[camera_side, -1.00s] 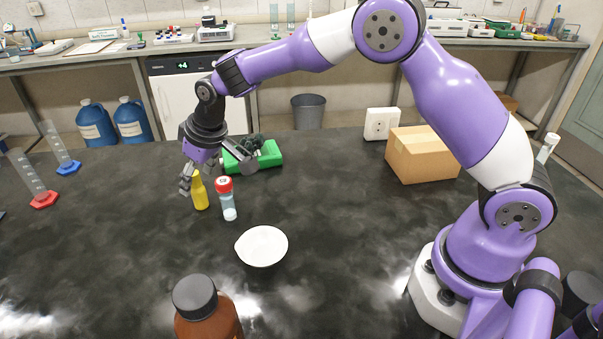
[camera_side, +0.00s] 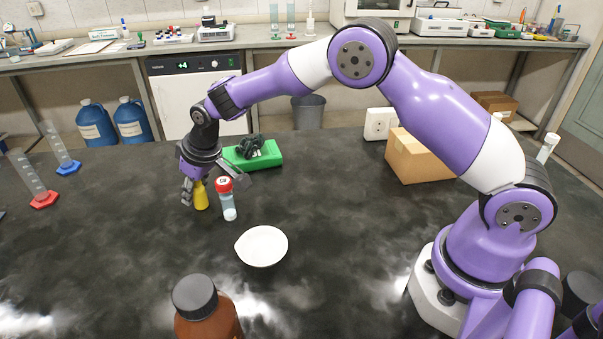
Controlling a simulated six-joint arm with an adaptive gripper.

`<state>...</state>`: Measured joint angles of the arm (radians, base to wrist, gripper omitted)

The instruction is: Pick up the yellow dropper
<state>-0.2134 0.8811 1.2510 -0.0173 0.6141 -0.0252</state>
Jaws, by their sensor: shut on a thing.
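The yellow dropper (camera_side: 201,196) stands upright on the dark bench, left of the middle. My gripper (camera_side: 199,186) has come down over it from above and is shut on its upper part. The dropper's top is hidden by the fingers. Its lower body shows below them and appears to rest on the bench.
A clear bottle with a red cap (camera_side: 229,203) stands close on the right of the dropper. A green block with a dark object on it (camera_side: 262,161) lies behind. A white bowl (camera_side: 262,246), a brown bottle (camera_side: 207,316) and a cardboard box (camera_side: 420,160) stand on the bench.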

